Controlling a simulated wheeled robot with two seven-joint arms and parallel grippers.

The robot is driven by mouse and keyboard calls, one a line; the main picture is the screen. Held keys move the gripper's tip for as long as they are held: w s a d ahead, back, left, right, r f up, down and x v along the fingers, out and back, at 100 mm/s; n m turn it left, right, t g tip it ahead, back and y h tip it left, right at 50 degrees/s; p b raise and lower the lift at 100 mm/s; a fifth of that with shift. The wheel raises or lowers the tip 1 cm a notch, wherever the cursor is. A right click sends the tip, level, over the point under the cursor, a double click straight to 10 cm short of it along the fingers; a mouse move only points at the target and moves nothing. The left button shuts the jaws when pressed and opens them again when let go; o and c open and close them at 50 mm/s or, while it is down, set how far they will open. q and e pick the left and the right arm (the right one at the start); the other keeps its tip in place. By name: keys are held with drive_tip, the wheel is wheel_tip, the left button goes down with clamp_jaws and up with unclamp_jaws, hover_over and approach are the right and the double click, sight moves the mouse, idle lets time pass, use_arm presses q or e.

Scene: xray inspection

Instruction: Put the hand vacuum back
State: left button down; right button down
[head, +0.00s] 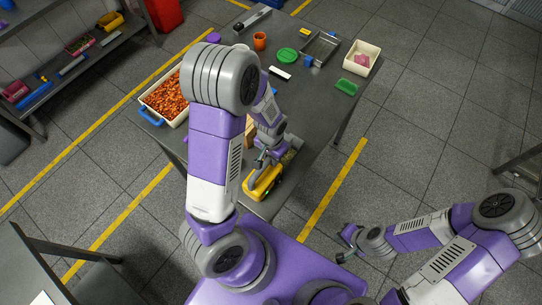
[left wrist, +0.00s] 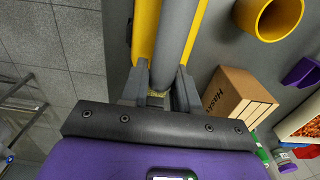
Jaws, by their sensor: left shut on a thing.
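The hand vacuum (head: 262,182), yellow with grey parts, is at the near end of the dark table in the head view. My left gripper (head: 265,162) is above it, its fingers closed on it. In the left wrist view the vacuum's yellow sides and grey middle (left wrist: 178,35) run up from between the fingers of my left gripper (left wrist: 158,88). I cannot tell whether the vacuum touches the table. My right gripper (head: 343,245) is empty over the floor at the right of the table, with its fingers apart.
A blue-handled tray of orange pieces (head: 147,112) stands at the table's left edge. A cardboard box (left wrist: 235,97) and a yellow ring-shaped thing (left wrist: 290,15) are right of the vacuum in the left wrist view. A metal tray (head: 320,47) and a cream bin (head: 374,56) stand farther back.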

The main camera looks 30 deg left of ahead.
use_arm(q)
drive_tip(key=shift+f, duration=0.1)
drive_tip(key=c, duration=0.8)
unclamp_jaws()
wheel_tip(320, 180, up, 12)
drive_tip(key=shift+r+p, duration=0.15)
drive_tip(key=shift+p, duration=0.7)
